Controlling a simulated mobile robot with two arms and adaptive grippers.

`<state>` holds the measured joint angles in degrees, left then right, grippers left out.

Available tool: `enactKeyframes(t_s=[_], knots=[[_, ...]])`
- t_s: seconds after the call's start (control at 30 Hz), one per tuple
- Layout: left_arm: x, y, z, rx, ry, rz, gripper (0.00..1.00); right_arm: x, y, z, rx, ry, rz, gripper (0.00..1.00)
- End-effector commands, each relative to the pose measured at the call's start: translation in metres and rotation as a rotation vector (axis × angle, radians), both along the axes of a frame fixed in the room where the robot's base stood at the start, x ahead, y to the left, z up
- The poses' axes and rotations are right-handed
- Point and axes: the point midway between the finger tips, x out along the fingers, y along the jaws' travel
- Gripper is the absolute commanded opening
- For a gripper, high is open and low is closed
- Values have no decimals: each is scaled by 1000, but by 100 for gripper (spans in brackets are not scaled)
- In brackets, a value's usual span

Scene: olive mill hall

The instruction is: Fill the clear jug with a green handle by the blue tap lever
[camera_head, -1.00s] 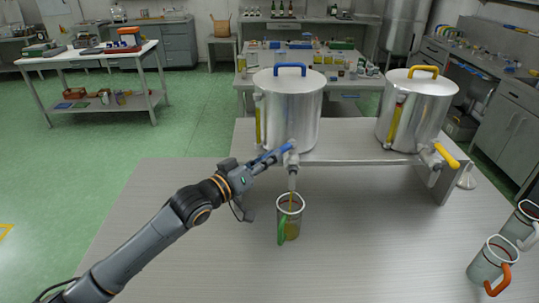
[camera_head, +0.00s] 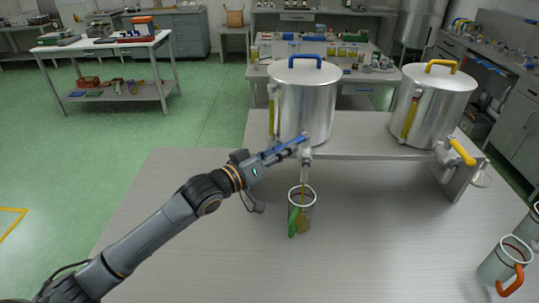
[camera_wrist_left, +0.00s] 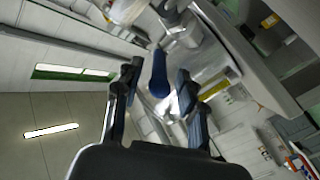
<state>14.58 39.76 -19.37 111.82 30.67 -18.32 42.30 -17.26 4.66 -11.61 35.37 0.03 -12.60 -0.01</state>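The clear jug with a green handle (camera_head: 307,214) stands upright on the table under the spout of the left steel vat (camera_head: 305,103). A thin yellow stream runs from the spout into it, and yellow-green liquid shows in its lower part. The handle faces front left. The blue tap lever (camera_head: 290,145) points left and slightly toward me. My left gripper (camera_head: 270,156) is at the lever's free end. In the left wrist view the lever (camera_wrist_left: 159,76) lies between the two spread fingers, with visible gaps beside it. My right gripper is out of view.
A second vat (camera_head: 433,105) with a yellow tap lever (camera_head: 462,152) stands right on the same raised metal stand (camera_head: 362,147). An orange-handled jug (camera_head: 502,263) and another jug partly cut off stand at the right edge. The table's left and front are clear.

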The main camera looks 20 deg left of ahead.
Motion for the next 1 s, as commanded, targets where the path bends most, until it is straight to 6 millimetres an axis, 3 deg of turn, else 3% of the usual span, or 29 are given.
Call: enactKeyframes(t_s=[0.6, 1.0], knots=[[-91, 45, -1, 2, 2, 2, 40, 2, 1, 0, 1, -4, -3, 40], [-105, 52, 0, 1, -1, 1, 40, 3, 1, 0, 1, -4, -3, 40]])
